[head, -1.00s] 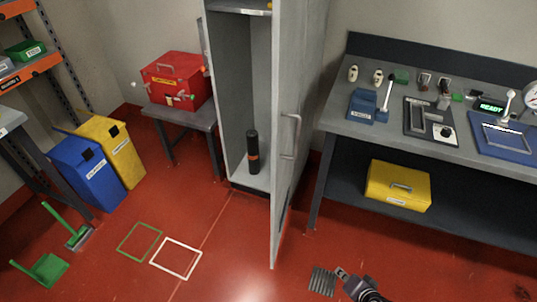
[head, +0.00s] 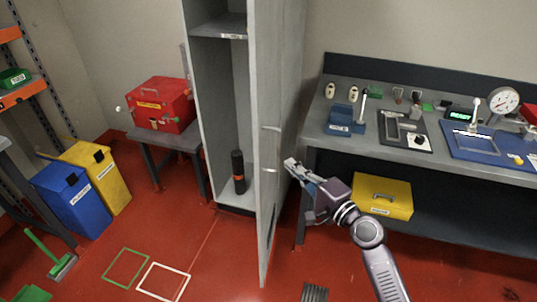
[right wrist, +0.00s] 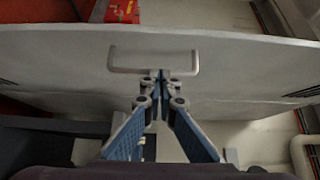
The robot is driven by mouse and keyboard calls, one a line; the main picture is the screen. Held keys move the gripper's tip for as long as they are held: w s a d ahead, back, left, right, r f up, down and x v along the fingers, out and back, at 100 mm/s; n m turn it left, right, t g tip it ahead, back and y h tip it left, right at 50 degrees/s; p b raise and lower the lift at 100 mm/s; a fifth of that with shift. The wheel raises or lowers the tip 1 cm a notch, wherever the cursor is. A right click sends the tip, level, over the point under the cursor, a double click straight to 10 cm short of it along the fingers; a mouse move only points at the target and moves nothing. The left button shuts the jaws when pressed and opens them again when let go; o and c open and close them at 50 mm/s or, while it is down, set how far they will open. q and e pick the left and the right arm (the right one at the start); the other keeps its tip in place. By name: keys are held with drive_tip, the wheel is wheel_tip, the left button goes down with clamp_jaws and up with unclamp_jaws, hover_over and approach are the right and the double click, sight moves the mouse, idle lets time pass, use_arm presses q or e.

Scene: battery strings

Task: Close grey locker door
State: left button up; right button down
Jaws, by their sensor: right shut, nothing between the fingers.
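The grey locker (head: 216,95) stands upright with its door (head: 290,75) wide open, swung out toward me. A black cylinder with an orange band (head: 238,172) stands inside on the locker floor. The door's handle (head: 270,170) is on its right-hand face. My right gripper (head: 290,164) is shut and empty, just right of the door at handle height. In the right wrist view the gripper (right wrist: 160,78) points at the door panel (right wrist: 60,62), its tips overlapping the handle (right wrist: 118,60). I cannot tell whether they touch. My left gripper is not in view.
A workbench (head: 345,140) with tools stands to the right, a yellow box (head: 384,197) on its lower shelf. A red box (head: 160,104) sits on a small table left of the locker. Blue (head: 72,198) and yellow (head: 103,180) bins stand further left. Floor before the locker is clear.

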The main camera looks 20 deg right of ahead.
sight(261, 149)
drive_tip(key=w+a, duration=0.1)
drive_tip(key=w, duration=0.1)
drive_tip(key=w+a+p, duration=0.2)
drive_tip(key=w+a, duration=0.1)
drive_tip(key=shift+w, duration=0.35)
drive_tip(key=shift+w+a, duration=0.1)
drive_tip(key=shift+a, duration=0.4)
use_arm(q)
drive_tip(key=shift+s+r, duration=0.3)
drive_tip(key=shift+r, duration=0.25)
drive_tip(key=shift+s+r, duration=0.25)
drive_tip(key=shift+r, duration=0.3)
